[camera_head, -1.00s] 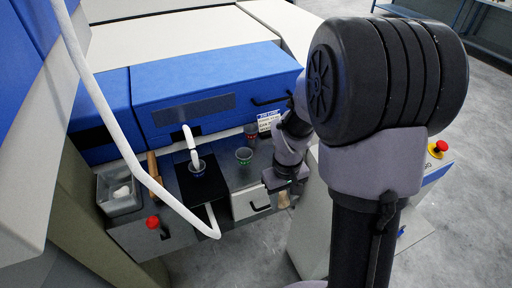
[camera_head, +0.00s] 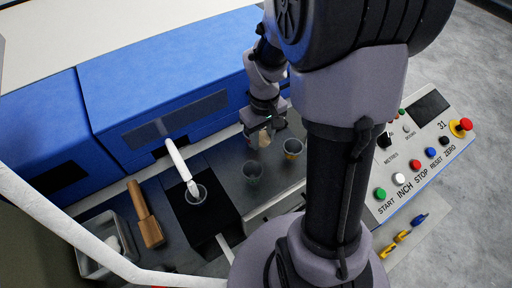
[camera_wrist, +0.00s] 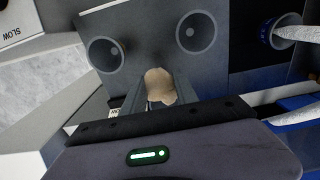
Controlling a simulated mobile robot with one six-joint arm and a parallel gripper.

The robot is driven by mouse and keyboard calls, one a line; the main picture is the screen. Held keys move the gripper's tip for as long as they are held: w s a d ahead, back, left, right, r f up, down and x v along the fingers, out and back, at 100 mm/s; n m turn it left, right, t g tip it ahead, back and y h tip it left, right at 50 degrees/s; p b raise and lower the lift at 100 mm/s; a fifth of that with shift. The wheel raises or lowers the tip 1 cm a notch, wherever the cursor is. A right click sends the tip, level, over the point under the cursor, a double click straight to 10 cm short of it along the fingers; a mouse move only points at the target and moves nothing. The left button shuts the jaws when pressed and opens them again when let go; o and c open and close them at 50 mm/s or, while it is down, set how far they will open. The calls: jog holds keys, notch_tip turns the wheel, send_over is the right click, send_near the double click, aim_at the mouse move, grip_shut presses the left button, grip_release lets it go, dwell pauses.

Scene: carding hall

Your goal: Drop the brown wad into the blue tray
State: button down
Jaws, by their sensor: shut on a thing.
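My gripper (camera_head: 262,122) is shut on a pale brown wad (camera_head: 264,139). The wad also shows between the fingers in the wrist view (camera_wrist: 160,86). In the head view it is above the grey deck, behind two round cups: a grey-looking cup (camera_head: 252,172) and a cup with an orange-yellow mark (camera_head: 292,148). In the wrist view these cups lie beyond the wad, at left (camera_wrist: 106,52) and right (camera_wrist: 196,32). A third cup (camera_head: 197,194) stands under the white pipe and shows blue in the wrist view (camera_wrist: 268,36). I cannot make out a separate blue tray.
A grey metal bin (camera_head: 92,262) with white stuff inside and a wooden-handled tool (camera_head: 146,215) are at left. The blue machine housing (camera_head: 165,75) rises behind the deck. A white pipe (camera_head: 180,163) hangs over the third cup. A button panel (camera_head: 415,150) is at right.

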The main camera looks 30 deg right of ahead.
aim_at(262, 159)
notch_tip(262, 159, down, 7)
jog(key=b, duration=0.2)
jog(key=shift+s+f+b, duration=0.15)
jog(key=shift+f+b, duration=0.05)
jog(key=shift+b, duration=0.15)
jog(key=shift+f, duration=0.2)
jog(key=c, duration=0.9)
grip_release()
jog(key=shift+r, duration=0.1)
jog(key=shift+c, duration=0.2)
jog(key=shift+r, duration=0.1)
